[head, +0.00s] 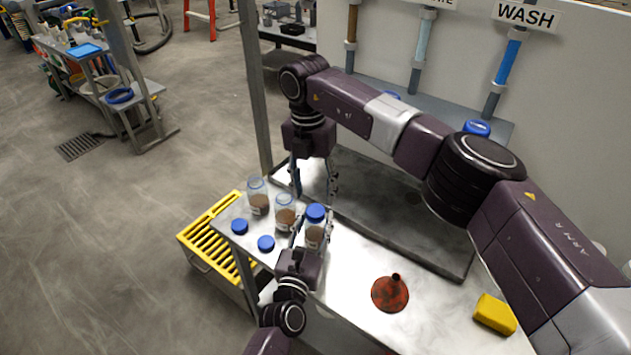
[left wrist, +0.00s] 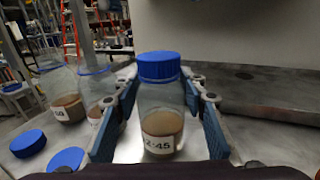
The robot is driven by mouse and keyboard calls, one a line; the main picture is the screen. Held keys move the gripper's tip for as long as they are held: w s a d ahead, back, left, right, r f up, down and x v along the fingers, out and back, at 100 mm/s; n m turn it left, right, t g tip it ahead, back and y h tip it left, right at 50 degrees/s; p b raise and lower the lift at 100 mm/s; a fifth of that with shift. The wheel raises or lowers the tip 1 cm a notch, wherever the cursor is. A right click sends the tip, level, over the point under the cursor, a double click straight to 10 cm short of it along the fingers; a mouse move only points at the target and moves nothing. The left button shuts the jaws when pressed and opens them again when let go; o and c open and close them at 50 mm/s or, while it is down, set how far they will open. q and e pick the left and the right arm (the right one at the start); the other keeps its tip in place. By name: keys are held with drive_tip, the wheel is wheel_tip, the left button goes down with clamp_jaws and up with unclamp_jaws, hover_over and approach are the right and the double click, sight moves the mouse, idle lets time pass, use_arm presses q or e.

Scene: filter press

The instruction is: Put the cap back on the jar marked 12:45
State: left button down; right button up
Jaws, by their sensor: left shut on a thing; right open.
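The jar with a label reading "2:45" in its visible part (left wrist: 160,125) holds brown contents and stands upright; it also shows in the head view (head: 314,236). A blue cap (left wrist: 158,66) sits level on its mouth, seen in the head view too (head: 316,212); whether it is tight I cannot tell. My left gripper (head: 312,238) is shut on this jar, one blue-padded finger on each side in the left wrist view (left wrist: 163,115).
Two uncapped jars (head: 257,196) (head: 285,213) stand left of the held jar, with two loose blue caps (head: 240,227) (head: 266,243) in front. A red funnel (head: 390,293) and yellow sponge (head: 495,314) lie to the right. A metal tray (head: 430,255) lies behind.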

sight(316, 210)
drive_tip(key=n, duration=0.5)
drive_tip(key=shift+r+n, duration=0.25)
drive_tip(key=shift+n, duration=0.15)
drive_tip(key=n, duration=0.3)
drive_tip(key=shift+r, duration=0.15)
drive_tip(key=n, duration=0.5)
drive_tip(key=shift+w+d+r+n, duration=0.1)
drive_tip(key=shift+d+r+n, duration=0.05)
drive_tip(key=shift+r+n, duration=0.2)
drive_tip(key=n, duration=0.5)
drive_tip(key=shift+r+t+y, duration=0.2)
drive_tip(key=shift+t+y, duration=0.1)
drive_tip(key=shift+f, duration=4)
drive_tip(key=shift+c, duration=0.5)
